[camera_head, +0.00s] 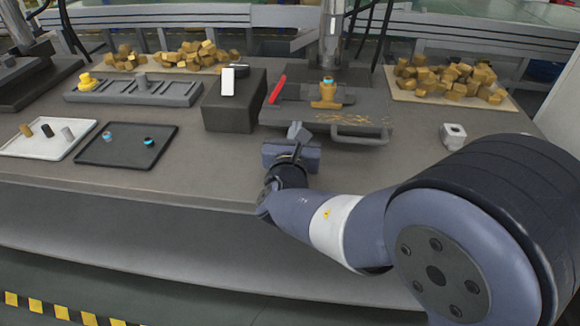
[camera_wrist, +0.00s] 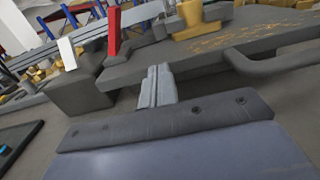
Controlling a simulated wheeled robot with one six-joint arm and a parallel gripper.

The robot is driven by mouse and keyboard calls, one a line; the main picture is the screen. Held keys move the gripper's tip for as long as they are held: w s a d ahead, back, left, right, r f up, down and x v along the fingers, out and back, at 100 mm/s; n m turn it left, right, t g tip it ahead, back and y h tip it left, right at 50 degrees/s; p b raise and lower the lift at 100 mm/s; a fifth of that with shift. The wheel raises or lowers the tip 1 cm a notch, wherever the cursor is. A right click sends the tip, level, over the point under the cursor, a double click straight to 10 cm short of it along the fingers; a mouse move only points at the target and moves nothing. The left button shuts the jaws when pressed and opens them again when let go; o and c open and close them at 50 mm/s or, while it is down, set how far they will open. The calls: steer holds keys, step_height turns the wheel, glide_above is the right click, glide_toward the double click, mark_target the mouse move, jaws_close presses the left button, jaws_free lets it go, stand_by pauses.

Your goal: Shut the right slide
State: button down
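The slide on the right is not labelled; a dark flat plate (camera_head: 300,116) with a curved bar handle (camera_head: 362,133) on its front right is the likeliest match. Metal-like golden shavings lie on the plate. The plate (camera_wrist: 215,48) and the handle (camera_wrist: 275,60) also show in the wrist view. My gripper (camera_head: 297,131) is in front of the plate, left of the handle, and looks apart from both. In the wrist view its two grey fingers (camera_wrist: 158,85) lie side by side with nothing seen between them. I cannot tell how far the slide is out.
A red lever (camera_head: 277,89) and a yellow fitting (camera_head: 326,95) stand at the plate. A dark box (camera_head: 234,108) with a white piece (camera_head: 227,82) is left of it. A small white block (camera_head: 454,136) lies right. The table front is clear.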

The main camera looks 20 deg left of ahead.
mark_target(300, 106)
steer(key=b+x, duration=0.1)
steer(key=x, duration=0.7)
steer(key=shift+f, duration=0.1)
steer(key=shift+w+a, duration=0.15)
steer(key=shift+w, duration=0.35)
steer(key=shift+r, duration=0.3)
